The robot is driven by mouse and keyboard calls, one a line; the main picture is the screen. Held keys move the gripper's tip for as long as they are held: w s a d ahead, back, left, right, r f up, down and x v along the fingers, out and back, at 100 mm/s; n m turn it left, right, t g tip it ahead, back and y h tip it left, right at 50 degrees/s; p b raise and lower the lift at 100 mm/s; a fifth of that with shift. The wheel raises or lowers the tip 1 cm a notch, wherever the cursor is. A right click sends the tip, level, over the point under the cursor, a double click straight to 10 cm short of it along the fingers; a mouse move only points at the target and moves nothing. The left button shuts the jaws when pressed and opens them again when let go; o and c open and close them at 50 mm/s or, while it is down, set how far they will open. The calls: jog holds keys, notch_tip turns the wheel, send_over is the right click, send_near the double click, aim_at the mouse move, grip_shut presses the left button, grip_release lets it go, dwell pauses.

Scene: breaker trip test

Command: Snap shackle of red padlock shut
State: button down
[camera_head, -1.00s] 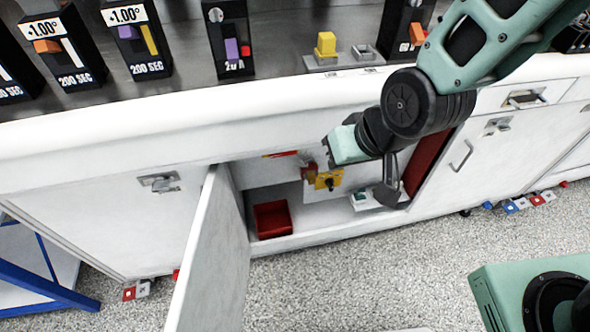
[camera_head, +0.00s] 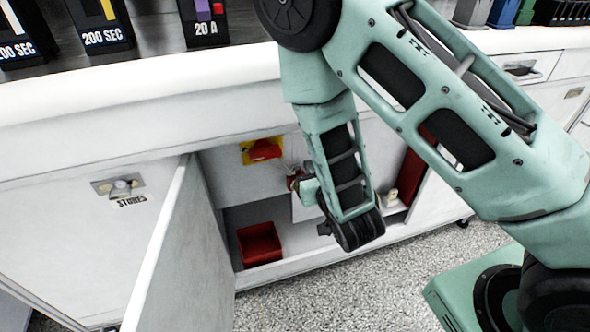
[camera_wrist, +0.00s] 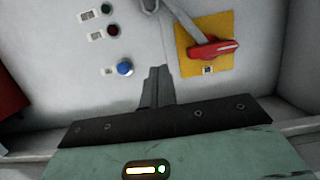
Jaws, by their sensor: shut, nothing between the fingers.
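My gripper (camera_wrist: 157,78) is shut and empty in the wrist view, its fingers in front of a pale panel. In the head view it reaches into the open cabinet, mostly hidden by my arm. A small red thing (camera_head: 294,181) shows beside my gripper there; it may be the red padlock, but I cannot make out a shackle. A red rotary handle (camera_wrist: 217,49) on a yellow plate (camera_wrist: 192,66) is right of my fingertips in the wrist view. It also shows in the head view (camera_head: 265,150), left of and above my gripper. No padlock is clear in the wrist view.
An open cabinet door (camera_head: 160,250) stands left of the cabinet. A red bin (camera_head: 260,244) sits on its floor. In the wrist view a blue button (camera_wrist: 125,68) is left of my fingers, with green and red buttons above it. The worktop (camera_head: 140,95) overhangs the cabinet.

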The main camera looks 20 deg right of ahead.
jog(key=b+x, duration=0.1)
jog(key=b, duration=0.2)
jog(key=b+x, duration=0.1)
jog(key=b, duration=0.3)
jog(key=b+x, duration=0.2)
jog(key=b, duration=0.1)
jog(key=shift+f, duration=0.3)
jog(key=b, duration=0.1)
send_over(297, 166)
jog(key=f+v, duration=0.1)
jog(key=v, duration=0.1)
jog(key=shift+s+f, duration=0.1)
jog(key=shift+s, duration=0.1)
jog(key=f+b, duration=0.2)
jog(key=f, duration=0.1)
jog(key=shift+w+f, duration=0.1)
jog(key=shift+w, duration=0.2)
jog(key=shift+f, duration=0.4)
